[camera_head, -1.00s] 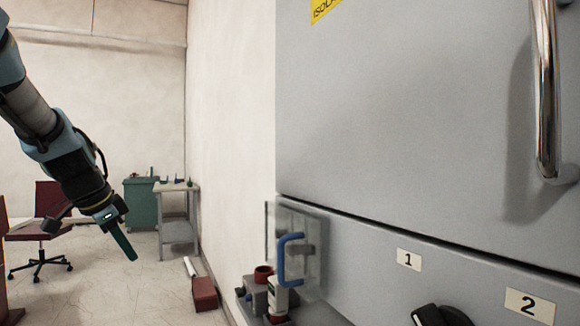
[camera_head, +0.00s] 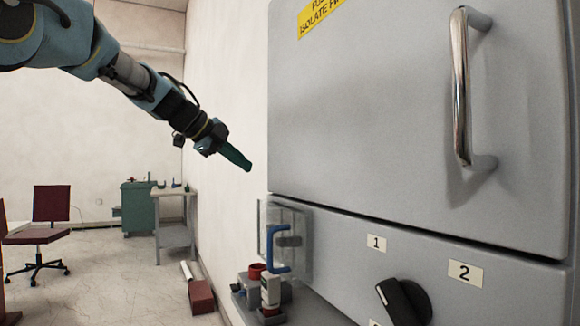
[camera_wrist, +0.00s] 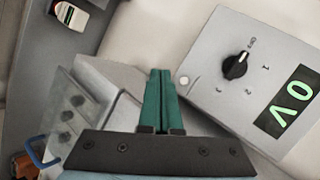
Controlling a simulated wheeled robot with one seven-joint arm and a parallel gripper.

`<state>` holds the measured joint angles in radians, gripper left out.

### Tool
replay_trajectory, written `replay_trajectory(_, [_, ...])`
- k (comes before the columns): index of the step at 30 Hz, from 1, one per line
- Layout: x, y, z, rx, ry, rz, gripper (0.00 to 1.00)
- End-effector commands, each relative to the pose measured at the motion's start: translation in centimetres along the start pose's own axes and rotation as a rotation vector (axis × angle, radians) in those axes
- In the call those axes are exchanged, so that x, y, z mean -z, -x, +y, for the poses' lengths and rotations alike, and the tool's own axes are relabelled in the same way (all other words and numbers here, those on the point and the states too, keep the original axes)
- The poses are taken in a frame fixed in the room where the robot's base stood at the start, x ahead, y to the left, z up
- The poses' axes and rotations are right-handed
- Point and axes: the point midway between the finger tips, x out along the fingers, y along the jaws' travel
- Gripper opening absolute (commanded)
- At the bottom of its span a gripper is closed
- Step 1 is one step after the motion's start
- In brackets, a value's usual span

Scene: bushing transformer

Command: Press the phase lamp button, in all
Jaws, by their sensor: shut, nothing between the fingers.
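My gripper (camera_head: 238,159) has green fingers that are shut and empty. It hangs in the air left of the grey cabinet (camera_head: 380,110), apart from it. In the wrist view the shut fingers (camera_wrist: 160,98) point up the picture, left of a tilted grey panel (camera_wrist: 222,100). That panel has a black rotary knob (camera_wrist: 235,66) and a green display (camera_wrist: 290,102) reading 0 V. A small white round spot (camera_wrist: 183,79) sits near the panel's left edge. A white part with coloured marks (camera_wrist: 69,15) shows at the upper left. I cannot tell which part is the phase lamp button.
A clear cover (camera_head: 298,240) with a blue handle (camera_head: 275,250) stands out at the cabinet's lower left. A chrome door handle (camera_head: 459,90) and a black knob (camera_head: 405,301) project from its front. A green cabinet (camera_head: 139,207) and a small table (camera_head: 173,212) stand farther back.

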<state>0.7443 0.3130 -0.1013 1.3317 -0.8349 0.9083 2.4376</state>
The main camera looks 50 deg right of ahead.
Motion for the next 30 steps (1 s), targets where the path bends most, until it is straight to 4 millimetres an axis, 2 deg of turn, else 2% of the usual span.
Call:
replay_trajectory(8, [0.0, 0.0, 0.0, -0.001, 0.002, 0.0, 0.0])
replay_trajectory(14, [0.7, -0.9, -0.8, -0.002, 0.002, 0.002, 0.0])
replay_trajectory(24, [2.8, -4.5, -3.0, -0.003, 0.002, 0.001, 0.0])
replay_trajectory(30, [3.4, -6.3, -3.4, -0.001, 0.001, -0.001, 0.0])
